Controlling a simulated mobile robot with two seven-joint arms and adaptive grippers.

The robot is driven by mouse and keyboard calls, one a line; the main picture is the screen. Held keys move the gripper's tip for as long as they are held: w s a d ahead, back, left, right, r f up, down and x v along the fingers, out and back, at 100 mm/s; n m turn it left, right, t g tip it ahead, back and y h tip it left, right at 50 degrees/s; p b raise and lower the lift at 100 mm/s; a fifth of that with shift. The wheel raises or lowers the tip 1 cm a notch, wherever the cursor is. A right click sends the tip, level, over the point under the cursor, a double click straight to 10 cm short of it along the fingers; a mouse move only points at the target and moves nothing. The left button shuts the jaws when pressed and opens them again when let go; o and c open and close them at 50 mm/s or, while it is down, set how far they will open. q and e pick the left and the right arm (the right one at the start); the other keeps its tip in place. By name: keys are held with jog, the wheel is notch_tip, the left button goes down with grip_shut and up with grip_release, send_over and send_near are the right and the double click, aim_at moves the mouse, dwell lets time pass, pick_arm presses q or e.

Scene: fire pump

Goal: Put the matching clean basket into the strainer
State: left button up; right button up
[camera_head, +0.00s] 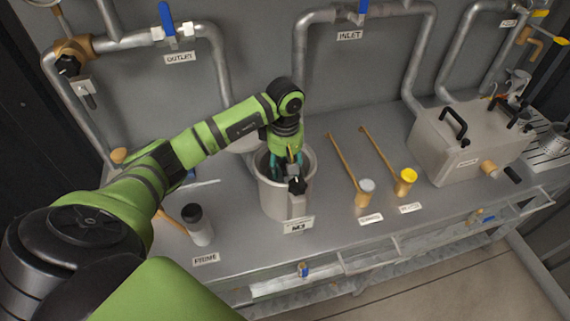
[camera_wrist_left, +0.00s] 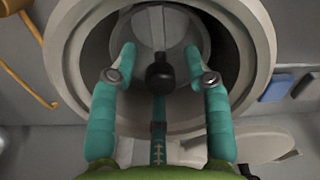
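The strainer (camera_head: 270,195) is a grey metal pot, open at the top, on the bench behind a small label plate. My left gripper (camera_head: 287,160) points down into its mouth. In the left wrist view, its two teal fingers (camera_wrist_left: 160,55) stand apart inside the round rim (camera_wrist_left: 62,60). A black knob (camera_wrist_left: 160,76) shows between them, and a pale round part (camera_wrist_left: 160,30) lies beyond; I cannot tell whether the fingertips touch it. A perforated metal basket (camera_head: 553,138) stands at the far right. My right gripper is not in view.
A dark-capped bottle (camera_head: 198,225) stands left of the strainer. Two long-handled cups, one grey-topped (camera_head: 366,190) and one yellow-topped (camera_head: 406,180), stand to its right. A grey box with handles (camera_head: 465,145) sits farther right. Pipes with blue valve handles run behind.

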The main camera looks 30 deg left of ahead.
pick_arm(q)
jog(key=shift+r, duration=0.25)
notch_tip(320, 180, up, 12)
jog(key=b, duration=0.3)
jog(key=shift+b, duration=0.3)
jog(key=shift+f, duration=0.1)
